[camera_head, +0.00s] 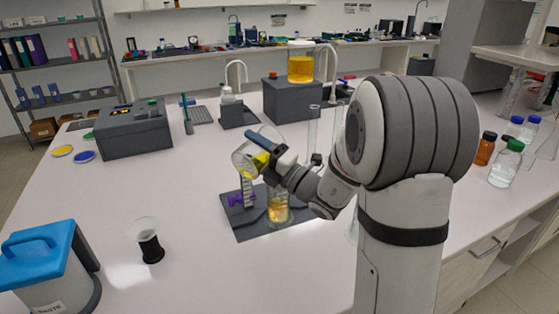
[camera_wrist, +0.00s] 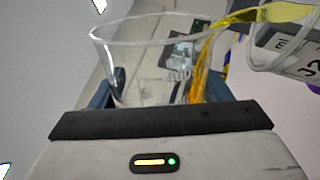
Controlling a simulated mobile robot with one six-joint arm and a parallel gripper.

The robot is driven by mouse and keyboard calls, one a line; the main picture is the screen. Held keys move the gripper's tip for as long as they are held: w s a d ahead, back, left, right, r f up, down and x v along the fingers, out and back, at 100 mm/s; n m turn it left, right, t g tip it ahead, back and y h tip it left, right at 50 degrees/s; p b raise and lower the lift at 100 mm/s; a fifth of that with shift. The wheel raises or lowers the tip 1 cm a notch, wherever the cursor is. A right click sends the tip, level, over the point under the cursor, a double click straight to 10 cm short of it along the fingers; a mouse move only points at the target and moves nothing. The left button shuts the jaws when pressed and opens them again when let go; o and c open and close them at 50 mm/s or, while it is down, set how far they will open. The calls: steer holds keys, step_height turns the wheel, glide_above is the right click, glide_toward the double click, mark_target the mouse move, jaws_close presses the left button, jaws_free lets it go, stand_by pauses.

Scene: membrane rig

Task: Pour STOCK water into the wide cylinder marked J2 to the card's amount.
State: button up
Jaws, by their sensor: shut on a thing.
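My gripper (camera_head: 275,150) is shut on a clear beaker (camera_head: 243,158) and holds it tilted above the dark stand. Yellow-amber liquid lies along the beaker's low side. In the wrist view the beaker's open rim (camera_wrist: 125,37) spans the picture, with amber liquid at its right side. A clear vessel marked J2 (camera_wrist: 285,58) is at the upper right there, beside the rim, with yellow liquid by it. In the head view a clear cylinder (camera_head: 279,212) with amber liquid stands upright below the gripper; its label cannot be read. No card can be read.
A purple part (camera_head: 240,199) sits on the dark stand (camera_head: 247,229). A clear container of amber liquid (camera_head: 301,66) stands on a grey block (camera_head: 291,101) behind. A blue-lidded bin (camera_head: 38,265) and a black-based funnel (camera_head: 150,247) are at left. Bottles (camera_head: 507,163) stand at right.

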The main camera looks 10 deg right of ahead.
mark_target(249, 168)
steer(key=shift+s+a+f+n+g+b, duration=0.15)
steer(key=shift+s+a+f+n+b, duration=0.1)
steer(key=shift+f+n+b, duration=0.2)
steer(key=shift+s+a+f+n+g+b, duration=0.15)
steer(key=shift+s+a+f+n+b, duration=0.15)
steer(key=shift+f+b, duration=0.25)
steer(key=shift+s+a+n+y+b, duration=0.15)
steer(key=shift+n+y+b, duration=0.25)
steer(key=shift+n, duration=0.25)
steer(key=shift+r+n+g, duration=0.15)
steer(key=shift+n+g, duration=0.15)
steer(key=f+n+b, duration=0.1)
steer(key=f+n+g+b, duration=0.1)
steer(key=n, duration=0.1)
steer(key=shift+a+y, duration=0.1)
steer(key=shift+y, duration=0.2)
steer(key=shift+r+n+p, duration=0.35)
steer(key=shift+r+n, duration=0.35)
steer(key=shift+r, duration=0.05)
